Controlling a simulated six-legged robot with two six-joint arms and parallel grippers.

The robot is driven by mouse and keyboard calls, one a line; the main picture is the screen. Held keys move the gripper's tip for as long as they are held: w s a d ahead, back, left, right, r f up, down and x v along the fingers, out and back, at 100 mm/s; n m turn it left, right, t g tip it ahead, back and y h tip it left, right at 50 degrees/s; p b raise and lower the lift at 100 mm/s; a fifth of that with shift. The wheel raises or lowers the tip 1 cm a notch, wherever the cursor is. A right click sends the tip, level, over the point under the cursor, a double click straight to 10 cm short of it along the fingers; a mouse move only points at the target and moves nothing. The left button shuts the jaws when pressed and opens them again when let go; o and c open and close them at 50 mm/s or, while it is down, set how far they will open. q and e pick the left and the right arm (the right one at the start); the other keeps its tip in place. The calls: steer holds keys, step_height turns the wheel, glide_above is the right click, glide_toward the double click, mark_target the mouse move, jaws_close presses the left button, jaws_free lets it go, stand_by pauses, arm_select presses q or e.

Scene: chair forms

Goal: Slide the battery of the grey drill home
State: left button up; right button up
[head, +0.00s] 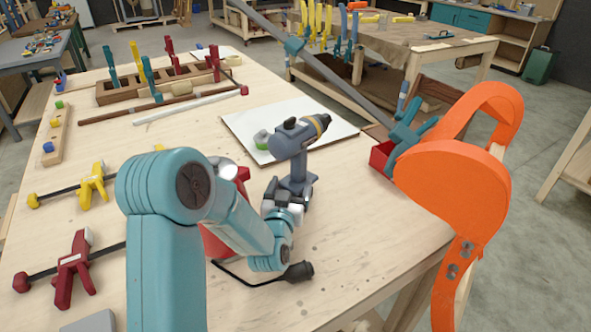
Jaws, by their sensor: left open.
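The grey drill (291,140) stands upright near the middle of the workbench, its yellow-ringed chuck pointing up and right. Its battery is at the foot of the handle, partly hidden by my gripper; I cannot tell how far it sits in. My left gripper (288,189) is open at the drill's foot, on the near side, its fingers close around the battery area. I cannot tell whether they touch it. My right gripper does not show.
Red (72,268) and yellow clamps (93,186) lie left. A black-ended cable (298,271) lies in front.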

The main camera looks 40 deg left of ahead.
mark_target(297, 171)
arm_select(q)
steer(key=b+x, duration=0.2)
steer(key=x, duration=0.5)
steer(key=shift+w+a+f, duration=0.1)
steer(key=shift+w+f, duration=0.05)
steer(key=shift+w, duration=0.2)
steer(key=shift+w+a, duration=0.1)
steer(key=shift+w, duration=0.2)
steer(key=shift+a+r, duration=0.1)
steer(key=shift+r, duration=0.1)
steer(key=shift+w, duration=0.1)
steer(key=c, duration=1.2)
